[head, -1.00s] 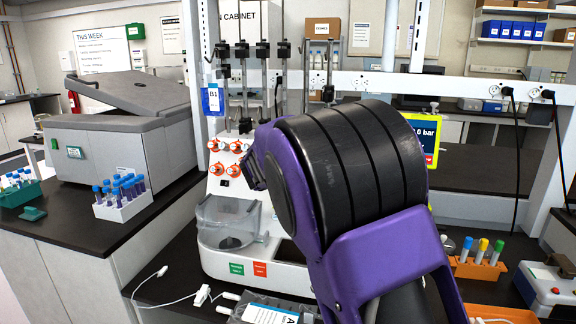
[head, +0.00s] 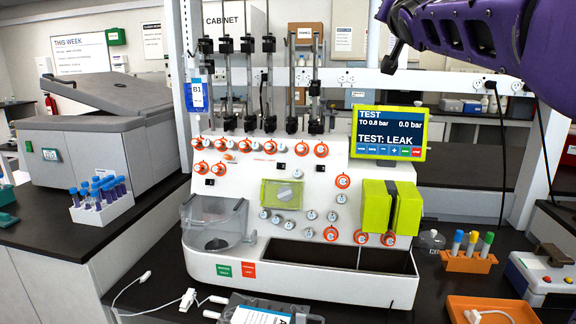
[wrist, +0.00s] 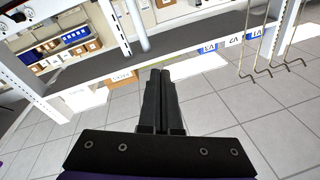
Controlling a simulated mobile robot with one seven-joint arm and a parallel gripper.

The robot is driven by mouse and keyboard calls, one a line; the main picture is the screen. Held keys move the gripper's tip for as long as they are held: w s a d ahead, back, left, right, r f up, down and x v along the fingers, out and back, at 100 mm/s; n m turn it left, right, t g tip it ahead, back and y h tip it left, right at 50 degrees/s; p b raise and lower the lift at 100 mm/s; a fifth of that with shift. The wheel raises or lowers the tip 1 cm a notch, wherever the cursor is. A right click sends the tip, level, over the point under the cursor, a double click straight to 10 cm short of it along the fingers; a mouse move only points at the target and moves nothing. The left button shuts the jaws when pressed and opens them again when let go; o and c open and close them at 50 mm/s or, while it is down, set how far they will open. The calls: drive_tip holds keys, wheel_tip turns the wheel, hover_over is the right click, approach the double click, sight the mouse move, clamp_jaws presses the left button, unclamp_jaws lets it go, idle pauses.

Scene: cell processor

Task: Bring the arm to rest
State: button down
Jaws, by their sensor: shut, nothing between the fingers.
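My gripper (wrist: 161,86) shows in the wrist view. Its two black fingers are together with nothing between them, over a grey tiled floor. In the head view my purple and black arm crosses the upper right corner. The fingertips cannot be made out there. The white cell processor (head: 300,245) stands on the dark bench, and my arm is clear of its front. Its screen (head: 389,133) reads "TEST TO 0.8 bar", "0.0 bar" and "TEST: LEAK".
A grey centrifuge-like box (head: 90,140) and a white rack of blue-capped tubes (head: 103,208) stand at left. An orange tube rack (head: 468,262) and an orange tray (head: 490,308) are at right. A bag labelled A (head: 262,314) lies in front. Metal hooks (wrist: 268,62) hang in the wrist view.

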drive_tip(key=s+d+f+m+h, duration=0.1)
drive_tip(key=d+f+m, duration=0.1)
drive_tip(key=d+m, duration=0.6)
wheel_tip(320, 180, down, 11)
drive_tip(key=s+d+n+g+y+p, duration=0.1)
drive_tip(key=s+d+n+g, duration=0.1)
drive_tip(key=s+g, duration=0.15)
drive_tip(key=s+a+f+n+g+p, duration=0.1)
drive_tip(key=s+a+f+n+g, duration=0.2)
drive_tip(key=s+a+f, duration=0.2)
drive_tip(key=s+a+f+n+g+y+p, duration=0.1)
drive_tip(key=s+a+f+n+g, duration=0.3)
drive_tip(key=s+f, duration=0.6)
drive_tip(key=s+a+f+n+g+p, duration=0.1)
drive_tip(key=s+a+f+n+g, duration=0.2)
drive_tip(key=s, duration=1.4)
wheel_tip(320, 180, down, 6)
drive_tip(key=a+n, duration=0.1)
drive_tip(key=a, duration=0.2)
drive_tip(key=shift+r+g+p, duration=0.2)
drive_tip(key=shift+g+p, duration=0.15)
drive_tip(key=shift+s, duration=0.1)
